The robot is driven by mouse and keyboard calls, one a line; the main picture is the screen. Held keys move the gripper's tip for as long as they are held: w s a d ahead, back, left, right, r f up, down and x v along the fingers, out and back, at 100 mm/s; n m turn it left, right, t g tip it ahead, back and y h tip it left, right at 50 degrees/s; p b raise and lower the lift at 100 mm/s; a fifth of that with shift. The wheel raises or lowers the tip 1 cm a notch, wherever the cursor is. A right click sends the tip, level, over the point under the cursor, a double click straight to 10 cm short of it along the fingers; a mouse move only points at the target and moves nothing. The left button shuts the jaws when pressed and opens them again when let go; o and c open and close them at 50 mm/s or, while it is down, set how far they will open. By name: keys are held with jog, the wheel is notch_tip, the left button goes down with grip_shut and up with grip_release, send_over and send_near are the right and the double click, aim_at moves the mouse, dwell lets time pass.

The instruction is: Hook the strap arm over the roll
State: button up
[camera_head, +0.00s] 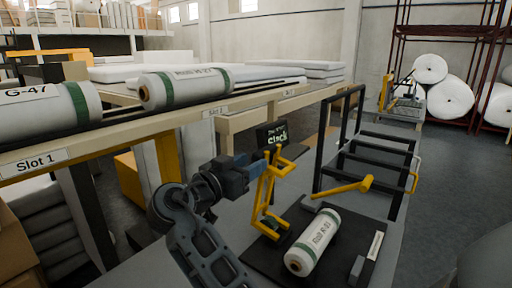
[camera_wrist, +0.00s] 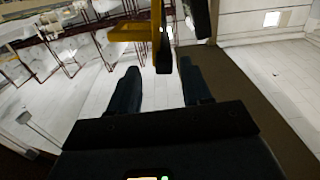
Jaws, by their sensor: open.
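A white roll (camera_head: 314,242) with green end bands and a printed label lies on a black pad (camera_head: 272,262) on the grey bench. A yellow strap arm (camera_head: 264,200) stands upright as an open frame just left of the roll, not over it. My gripper (camera_head: 258,168) is beside the upper part of that frame. In the wrist view its two dark fingers (camera_wrist: 159,88) are spread apart. A yellow bar (camera_wrist: 134,31) and a black piece (camera_wrist: 163,52) show beyond and between the fingertips. I cannot tell whether they touch.
A black screen (camera_head: 272,134) with green text stands behind the strap arm. A black frame with a yellow handle (camera_head: 344,187) stands right of it. Two more rolls (camera_head: 186,87) (camera_head: 48,108) lie on the slotted shelf at left. A small grey block (camera_head: 357,270) sits right of the roll.

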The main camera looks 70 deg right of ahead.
aim_at(266, 153)
jog(key=shift+w+d, duration=0.15)
jog(key=shift+d, duration=0.45)
jog(key=shift+p+x, duration=1.1)
jog(key=shift+x, duration=2.4)
grip_shut()
